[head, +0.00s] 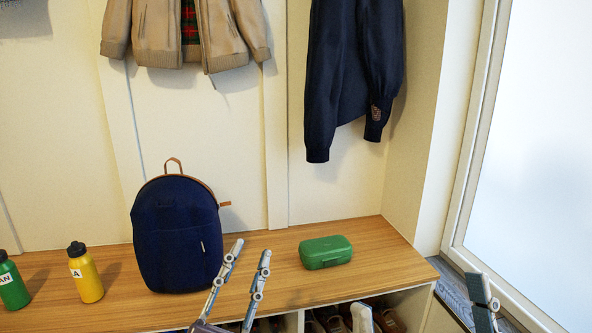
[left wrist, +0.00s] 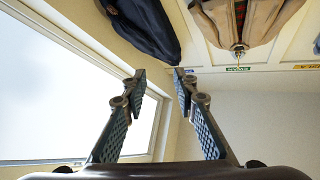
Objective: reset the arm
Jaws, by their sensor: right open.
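My left gripper (head: 251,249) is at the lower middle of the head view, in front of the bench, its two fingers pointing up and apart. In the left wrist view its fingers (left wrist: 158,74) are spread with nothing between them. My right gripper (head: 482,290) shows only in part at the lower right of the head view, near the bench's right end and the window. I see nothing held in it. The rest of it is below the frame.
The wooden bench (head: 281,250) carries a navy backpack (head: 178,240), a green box (head: 326,252), a yellow bottle (head: 86,275) and a green bottle (head: 12,284). Shoes (head: 389,321) sit in cubbies below. A beige jacket (head: 150,35) and a navy jacket (head: 335,70) hang above.

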